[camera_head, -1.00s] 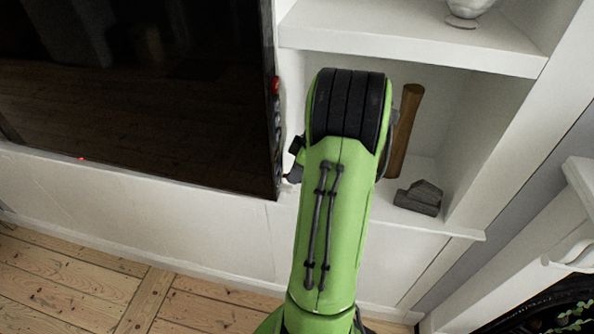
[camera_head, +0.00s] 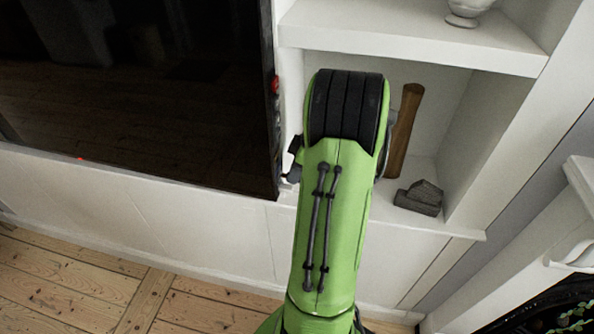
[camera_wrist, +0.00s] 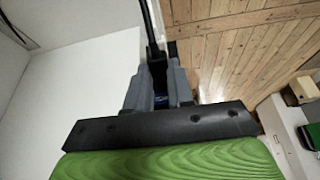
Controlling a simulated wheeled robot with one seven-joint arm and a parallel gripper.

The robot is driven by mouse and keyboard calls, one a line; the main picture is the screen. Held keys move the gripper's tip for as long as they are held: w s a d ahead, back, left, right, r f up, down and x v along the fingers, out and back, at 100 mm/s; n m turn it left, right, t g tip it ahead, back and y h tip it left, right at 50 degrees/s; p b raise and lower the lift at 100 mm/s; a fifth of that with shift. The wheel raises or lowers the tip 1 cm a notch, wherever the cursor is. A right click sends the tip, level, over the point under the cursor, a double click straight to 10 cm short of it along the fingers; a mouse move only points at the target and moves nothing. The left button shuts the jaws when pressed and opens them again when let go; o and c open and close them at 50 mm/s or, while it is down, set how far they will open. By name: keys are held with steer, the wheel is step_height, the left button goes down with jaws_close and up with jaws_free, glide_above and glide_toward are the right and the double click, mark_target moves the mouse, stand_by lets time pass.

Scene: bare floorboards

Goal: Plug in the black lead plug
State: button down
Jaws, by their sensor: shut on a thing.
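In the wrist view my gripper (camera_wrist: 158,78) is shut on the black lead plug (camera_wrist: 157,66), which sits between its grey fingers and is mostly hidden by them. The black lead (camera_wrist: 148,22) runs from it to the top of the picture. In the head view my green arm hides most of the gripper. Beside the arm is the right side edge of a black television (camera_head: 276,130), with a red part (camera_head: 275,85) and small dark details on it. I cannot make out a socket, or whether the plug touches anything.
A white shelf unit (camera_head: 420,55) stands right of the television. Its lower niche holds a wooden-handled hammer (camera_head: 405,130), whose grey head is partly separate-looking, and a dark block (camera_head: 420,197). A white vase (camera_head: 466,10) stands above. Bare floorboards (camera_head: 70,280) lie at lower left.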

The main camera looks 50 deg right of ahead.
steer(key=shift+w+a, duration=0.25)
steer(key=shift+w, duration=0.3)
steer(key=shift+w+a, duration=0.2)
steer(key=shift+w, duration=0.3)
steer(key=c, duration=0.9)
jaws_free()
steer(key=p+v, duration=0.4)
steer(key=v, duration=1.2)
steer(key=shift+w+f, duration=0.1)
